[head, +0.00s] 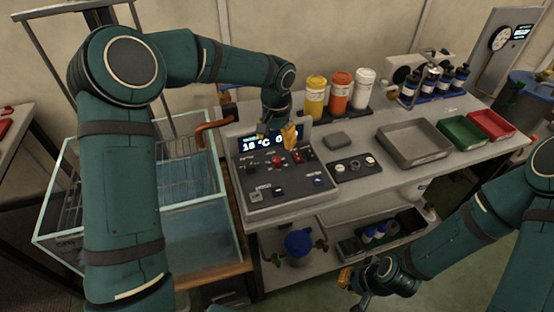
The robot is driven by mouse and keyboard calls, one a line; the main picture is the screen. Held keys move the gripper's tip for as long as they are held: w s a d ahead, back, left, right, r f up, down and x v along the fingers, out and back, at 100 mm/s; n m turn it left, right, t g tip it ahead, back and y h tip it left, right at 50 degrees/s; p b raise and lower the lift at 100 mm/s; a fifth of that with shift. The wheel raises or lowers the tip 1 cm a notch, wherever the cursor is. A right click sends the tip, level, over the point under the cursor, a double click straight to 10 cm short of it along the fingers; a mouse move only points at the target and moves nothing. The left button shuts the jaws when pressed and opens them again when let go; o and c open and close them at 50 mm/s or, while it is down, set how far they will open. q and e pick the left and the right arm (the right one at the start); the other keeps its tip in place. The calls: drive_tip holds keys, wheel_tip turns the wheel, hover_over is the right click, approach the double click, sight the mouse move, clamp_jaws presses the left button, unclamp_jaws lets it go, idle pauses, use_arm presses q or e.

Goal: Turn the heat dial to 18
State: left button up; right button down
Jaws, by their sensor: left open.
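The grey control panel (290,200) sits on the bench. Its lit display (256,143) seems to read 18 °C, with the digits to the right partly covered by my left gripper. A black knob (252,168), a red knob (277,161) and other small controls are on the panel face; I cannot tell from their labels which is the heat dial. My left gripper (290,140) is open above the panel, in front of the display; whether it touches a control is unclear. My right gripper (347,279) hangs low before the bench, apart from the panel, its fingers too small to read.
A glass tank (190,190) with a wire rack stands left of the panel. Yellow (315,97), orange (338,92) and white (363,90) bottles stand behind. Grey (412,145), green (463,132) and red (491,124) trays are at right. A lower shelf holds a blue-topped vessel (298,243).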

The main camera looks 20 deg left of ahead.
sight(277, 159)
use_arm(q)
wheel_tip(277, 159, down, 8)
drive_tip(key=shift+w+f+b, duration=0.1)
drive_tip(key=shift+f+b, duration=0.15)
drive_tip(key=shift+b, duration=0.4)
drive_tip(key=shift+c, duration=0.4)
clamp_jaws()
